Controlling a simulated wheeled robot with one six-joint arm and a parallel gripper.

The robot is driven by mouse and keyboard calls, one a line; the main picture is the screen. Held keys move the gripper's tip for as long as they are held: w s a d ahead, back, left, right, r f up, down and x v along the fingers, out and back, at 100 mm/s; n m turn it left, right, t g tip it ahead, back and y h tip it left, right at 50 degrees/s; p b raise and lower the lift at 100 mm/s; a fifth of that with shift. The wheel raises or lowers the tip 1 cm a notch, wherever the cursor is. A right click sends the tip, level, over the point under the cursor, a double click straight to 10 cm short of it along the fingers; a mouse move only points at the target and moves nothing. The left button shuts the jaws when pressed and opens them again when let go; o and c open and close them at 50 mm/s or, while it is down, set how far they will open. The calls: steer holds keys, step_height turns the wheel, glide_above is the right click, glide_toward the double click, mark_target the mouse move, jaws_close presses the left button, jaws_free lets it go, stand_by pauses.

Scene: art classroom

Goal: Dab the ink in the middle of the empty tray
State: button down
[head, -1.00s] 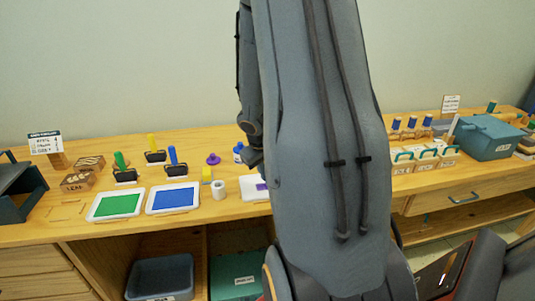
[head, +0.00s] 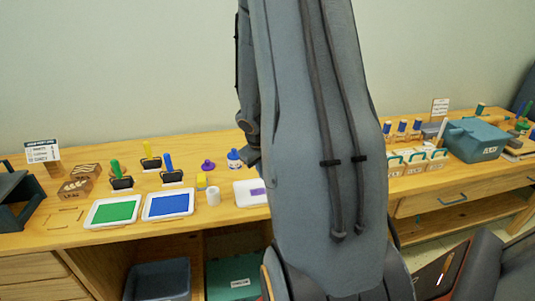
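A white tray (head: 243,198) lies on the wooden bench, its right part hidden behind my arm. A purple patch or object (head: 257,191) shows on it; I cannot tell which. Left of it are a tray with a blue surface (head: 168,204) and a tray with a green surface (head: 112,211). A white bottle with a blue top (head: 234,159) stands behind the white tray, near my arm. A purple knob-like piece (head: 208,165) is left of the bottle. My gripper does not show; my arm fills the middle of the view.
A small white cylinder (head: 213,196) and a yellow block (head: 201,182) stand between the blue and white trays. Stamps with green (head: 115,169), yellow (head: 147,149) and blue (head: 168,163) handles stand behind. A teal box (head: 475,139) is at the right.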

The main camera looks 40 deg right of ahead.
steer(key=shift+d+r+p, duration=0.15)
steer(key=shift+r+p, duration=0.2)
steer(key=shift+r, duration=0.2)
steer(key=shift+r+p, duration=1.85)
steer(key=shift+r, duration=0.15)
